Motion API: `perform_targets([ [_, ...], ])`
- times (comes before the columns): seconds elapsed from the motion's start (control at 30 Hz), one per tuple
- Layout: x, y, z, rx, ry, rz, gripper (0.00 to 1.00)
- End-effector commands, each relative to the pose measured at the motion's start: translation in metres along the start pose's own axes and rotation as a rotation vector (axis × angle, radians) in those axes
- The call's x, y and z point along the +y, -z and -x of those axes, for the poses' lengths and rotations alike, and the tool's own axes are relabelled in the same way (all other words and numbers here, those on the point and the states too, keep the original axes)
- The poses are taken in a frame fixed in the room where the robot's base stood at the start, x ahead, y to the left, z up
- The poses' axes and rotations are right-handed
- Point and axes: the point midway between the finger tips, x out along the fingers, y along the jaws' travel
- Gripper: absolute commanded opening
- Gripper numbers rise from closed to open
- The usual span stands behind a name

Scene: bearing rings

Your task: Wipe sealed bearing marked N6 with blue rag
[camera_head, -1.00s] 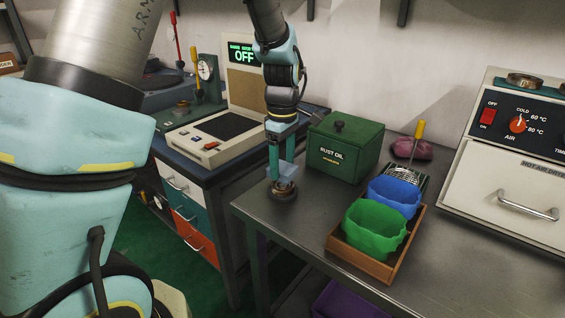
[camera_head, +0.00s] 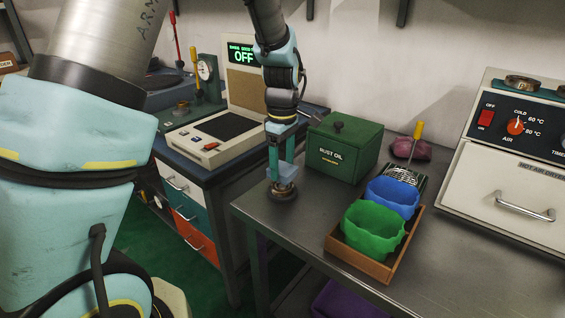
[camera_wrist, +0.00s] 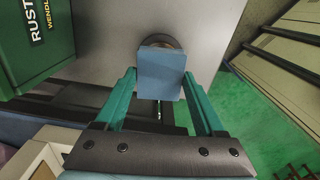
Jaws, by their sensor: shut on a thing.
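My gripper (camera_head: 283,176) is shut on a flat, pale blue piece that looks like the blue rag (camera_head: 286,173). The rag also shows between my fingers in the wrist view (camera_wrist: 160,75). A dark round bearing (camera_head: 283,193) lies on the grey bench near its left corner, directly under the rag. In the wrist view the bearing (camera_wrist: 160,41) is mostly hidden behind the rag, with only its far rim showing. The rag appears to be at or just above the bearing's top; I cannot tell if they touch. No N6 mark is readable on it.
A green rust oil box (camera_head: 345,148) stands close right of my gripper. A wooden tray (camera_head: 358,263) holds green (camera_head: 375,232) and blue (camera_head: 395,195) open containers. A hot-air dryer (camera_head: 520,165) with rings on top is at right. The bench front is clear.

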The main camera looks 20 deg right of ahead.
Motion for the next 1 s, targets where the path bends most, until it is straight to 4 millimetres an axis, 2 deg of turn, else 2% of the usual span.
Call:
perform_targets([
  [1.0,-0.0002,0.0001,-0.0058,0.000,0.001,0.000,0.27],
])
